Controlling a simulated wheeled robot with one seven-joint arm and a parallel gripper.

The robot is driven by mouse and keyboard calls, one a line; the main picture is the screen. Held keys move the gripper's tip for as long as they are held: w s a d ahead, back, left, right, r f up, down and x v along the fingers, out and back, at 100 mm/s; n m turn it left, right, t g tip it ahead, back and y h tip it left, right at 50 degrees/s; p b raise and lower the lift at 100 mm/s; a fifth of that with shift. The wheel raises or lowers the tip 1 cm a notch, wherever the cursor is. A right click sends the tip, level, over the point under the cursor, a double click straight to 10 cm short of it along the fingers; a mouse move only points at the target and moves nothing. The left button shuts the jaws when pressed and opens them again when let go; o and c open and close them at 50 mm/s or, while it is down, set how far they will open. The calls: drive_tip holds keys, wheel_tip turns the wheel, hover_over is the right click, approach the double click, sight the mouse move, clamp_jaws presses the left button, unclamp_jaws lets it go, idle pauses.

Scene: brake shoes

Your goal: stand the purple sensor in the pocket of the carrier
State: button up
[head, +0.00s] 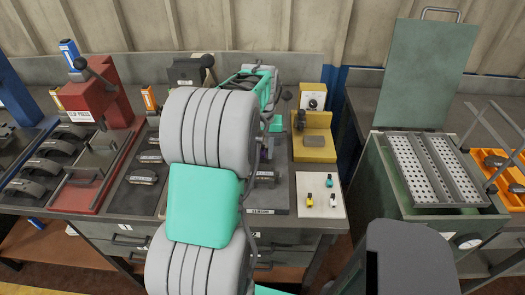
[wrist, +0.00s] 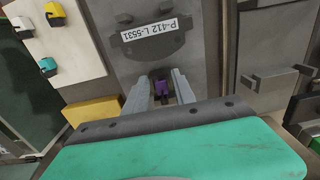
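The purple sensor (wrist: 161,86) shows in the wrist view between the fingertips of my gripper (wrist: 161,90). The fingers appear closed on its sides. A grey plate-like part with a white label "P-412 L-5531" (wrist: 133,38) lies just beyond the fingertips and looks like the carrier. I cannot make out its pocket; the fingers and sensor cover that area. In the head view my arm hides the gripper and most of the carrier, and only a sliver of purple shows beside the arm.
A pale mat (head: 309,202) holds a yellow sensor (head: 309,199), a white sensor (head: 333,200) and a teal sensor (head: 329,181). A yellow fixture (head: 314,146) stands behind it. A red press (head: 103,98) is at left, and a green box with perforated trays (head: 415,205) at right.

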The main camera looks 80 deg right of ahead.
sight(263, 160)
drive_tip(key=shift+o, duration=0.4)
wheel_tip(263, 160, up, 12)
drive_tip(key=w+a+n+t+h, duration=0.1)
drive_tip(key=w+a+n, duration=0.6)
drive_tip(key=w+a, duration=1.4)
drive_tip(key=w+a+f+n+t, duration=0.1)
drive_tip(key=a+f+n, duration=0.2)
drive_tip(key=a, duration=1)
drive_tip(key=w+a+f+n+t+y, duration=0.1)
drive_tip(key=a+f+n, duration=0.3)
drive_tip(key=a, duration=0.9)
drive_tip(key=shift+w+a+n+b, duration=0.35)
drive_tip(key=shift+w+n, duration=0.2)
drive_tip(key=shift+n, duration=0.25)
drive_tip(key=shift+f, duration=0.1)
